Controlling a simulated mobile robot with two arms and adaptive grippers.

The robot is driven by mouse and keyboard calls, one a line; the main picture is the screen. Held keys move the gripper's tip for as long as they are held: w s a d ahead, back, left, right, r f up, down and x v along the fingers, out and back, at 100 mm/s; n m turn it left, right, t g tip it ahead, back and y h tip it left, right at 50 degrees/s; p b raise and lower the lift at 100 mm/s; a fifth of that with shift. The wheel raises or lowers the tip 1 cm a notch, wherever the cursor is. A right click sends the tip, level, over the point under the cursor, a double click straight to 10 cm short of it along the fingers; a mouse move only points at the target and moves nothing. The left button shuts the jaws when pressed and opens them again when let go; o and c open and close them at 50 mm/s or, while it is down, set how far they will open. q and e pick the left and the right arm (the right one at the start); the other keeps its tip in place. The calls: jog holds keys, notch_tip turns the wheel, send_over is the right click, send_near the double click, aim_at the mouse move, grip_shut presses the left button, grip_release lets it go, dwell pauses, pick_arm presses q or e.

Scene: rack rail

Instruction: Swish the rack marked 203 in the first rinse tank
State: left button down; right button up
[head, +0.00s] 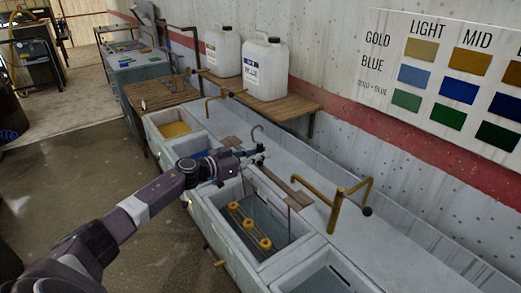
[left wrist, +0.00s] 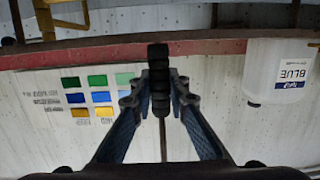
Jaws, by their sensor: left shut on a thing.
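My left gripper (head: 258,155) reaches in from the left over the row of tanks. In the left wrist view it is shut on a black ribbed grip (left wrist: 159,80), with a thin rod (left wrist: 163,140) running from it. A rack with several yellow-orange round pieces (head: 248,226) sits low inside a grey tank (head: 283,254) of clear-looking liquid, below and right of the gripper. The link between grip and rack is too small to follow, and no number 203 is readable. My right gripper is in neither view.
Another tank (head: 320,283) stands nearer, and a tank with yellow liquid (head: 174,130) farther off. Bronze taps (head: 338,210) rise at the tanks' back edge. White jugs (head: 265,70) stand on a wooden shelf (head: 290,108). A colour chart (head: 450,75) hangs on the wall.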

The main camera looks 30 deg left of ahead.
pick_arm(q)
notch_tip(320, 180, down, 8)
jog(key=b, duration=0.4)
jog(key=shift+s+r, duration=0.1)
jog(key=shift+s+a, duration=0.3)
jog(key=shift+s, duration=0.35)
jog(key=shift+w+p, duration=0.1)
jog(key=shift+p, duration=0.2)
jog(key=shift+r+x, duration=0.2)
jog(key=shift+x, duration=1.35)
dwell(0.4)
jog(key=shift+d, duration=0.1)
dwell(1.2)
